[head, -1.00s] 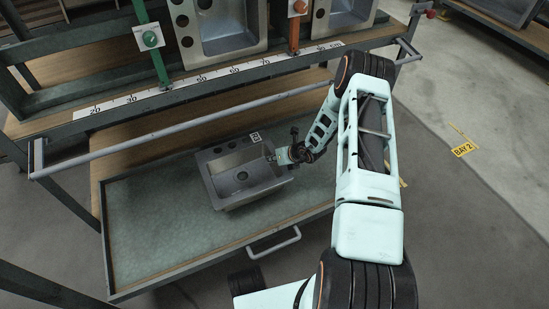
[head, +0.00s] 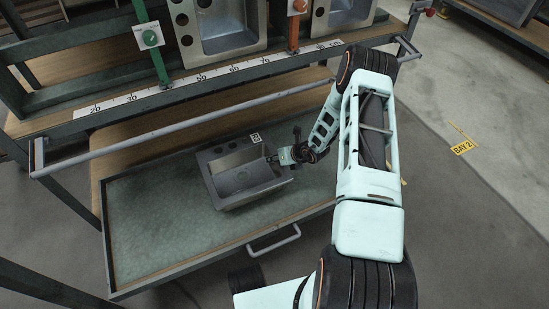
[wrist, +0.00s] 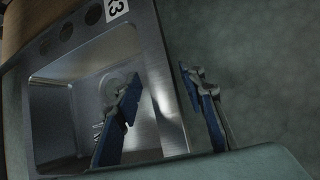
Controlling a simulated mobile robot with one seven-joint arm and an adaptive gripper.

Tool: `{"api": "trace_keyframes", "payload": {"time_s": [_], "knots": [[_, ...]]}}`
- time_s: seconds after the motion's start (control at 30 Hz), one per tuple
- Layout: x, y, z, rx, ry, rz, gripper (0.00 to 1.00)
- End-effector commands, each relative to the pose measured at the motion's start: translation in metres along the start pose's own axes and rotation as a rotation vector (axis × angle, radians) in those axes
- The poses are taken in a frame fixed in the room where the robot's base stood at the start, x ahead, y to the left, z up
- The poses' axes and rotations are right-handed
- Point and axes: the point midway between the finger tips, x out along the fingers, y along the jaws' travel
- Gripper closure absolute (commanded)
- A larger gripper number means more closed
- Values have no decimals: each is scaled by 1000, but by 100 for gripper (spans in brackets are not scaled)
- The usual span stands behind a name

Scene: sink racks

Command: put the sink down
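A grey metal sink (head: 230,188) with one basin, a row of round holes and a white label rests on the green-topped lower tray (head: 150,235). My gripper (head: 271,158) is at its right side wall. In the wrist view, the fingers of my gripper (wrist: 160,80) straddle the right rim of the sink (wrist: 168,112). One finger is inside the basin and the other is outside, over the green surface. The outer finger stands apart from the rim with a visible gap, so the gripper looks open. Contact of the inner finger is unclear.
A numbered scale strip (head: 210,77) and a grey rail (head: 180,128) run above the tray. The tray's left part is clear.

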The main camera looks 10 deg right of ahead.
Motion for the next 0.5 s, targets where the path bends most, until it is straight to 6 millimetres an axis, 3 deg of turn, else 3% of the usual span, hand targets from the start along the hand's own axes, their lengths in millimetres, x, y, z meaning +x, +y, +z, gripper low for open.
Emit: {"api": "trace_keyframes", "payload": {"time_s": [0.03, 0.2, 0.5], "knots": [[-16, 0, 3, 0, 1, -3, 63], [-53, 0, 3, 0, 0, -3, 63], [-95, -1, 1, 1, 1, -2, 63]]}}
